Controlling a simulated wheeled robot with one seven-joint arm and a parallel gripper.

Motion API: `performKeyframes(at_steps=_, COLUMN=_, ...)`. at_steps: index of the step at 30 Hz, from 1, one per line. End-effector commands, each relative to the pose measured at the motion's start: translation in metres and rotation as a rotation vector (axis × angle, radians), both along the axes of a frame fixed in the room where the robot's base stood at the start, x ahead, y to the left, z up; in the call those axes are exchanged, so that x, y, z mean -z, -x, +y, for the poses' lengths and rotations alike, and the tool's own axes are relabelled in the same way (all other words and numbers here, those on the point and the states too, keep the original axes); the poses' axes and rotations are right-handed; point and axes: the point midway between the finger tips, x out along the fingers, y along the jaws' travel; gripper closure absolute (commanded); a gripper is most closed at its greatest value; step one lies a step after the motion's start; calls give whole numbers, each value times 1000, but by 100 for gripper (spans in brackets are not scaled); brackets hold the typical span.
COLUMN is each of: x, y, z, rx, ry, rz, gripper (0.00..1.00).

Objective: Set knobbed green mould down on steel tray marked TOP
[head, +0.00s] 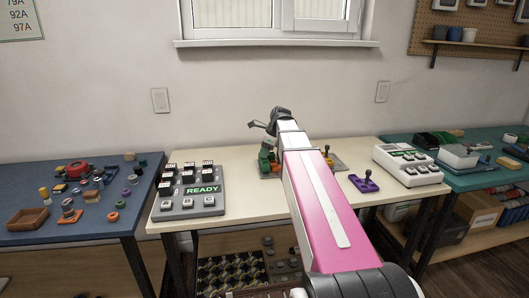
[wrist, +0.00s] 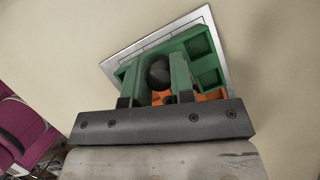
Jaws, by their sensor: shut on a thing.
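The knobbed green mould (wrist: 205,60) shows in the wrist view, with a round black knob (wrist: 158,73) between the two fingers. My gripper (wrist: 156,88) is shut on the mould. The steel tray (wrist: 115,60) lies behind the mould in that view, its pale rim showing around it. I cannot tell whether the mould touches it. An orange part (wrist: 212,95) shows below the green. In the head view, green and orange parts (head: 265,156) show left of my pink arm, over the grey tray (head: 339,160). The arm hides much of it. No TOP mark is legible.
A grey button box reading READY (head: 190,190) stands left on the cream table (head: 245,203). A purple knobbed piece (head: 364,184) and a white button box (head: 407,165) are on the right. A blue table (head: 30,180) with small parts adjoins left, a green one right.

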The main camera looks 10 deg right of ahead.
Motion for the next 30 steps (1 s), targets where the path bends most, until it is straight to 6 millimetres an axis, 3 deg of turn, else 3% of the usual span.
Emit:
performKeyframes(at_steps=6, x=3, y=0, z=0, rx=0, ry=0, rz=0, gripper=100)
performKeyframes(at_steps=7, x=3, y=0, z=0, rx=0, ry=0, rz=0, gripper=74)
performKeyframes(at_steps=9, x=3, y=0, z=0, rx=0, ry=0, rz=0, gripper=51)
performKeyframes(at_steps=10, x=3, y=0, z=0, rx=0, ry=0, rz=0, gripper=48)
performKeyframes(at_steps=22, x=-4, y=1, z=-3, rx=0, ry=0, rz=0, gripper=48)
performKeyframes(at_steps=30, x=-43, y=5, z=-18, rx=1, ry=0, rz=-3, gripper=48)
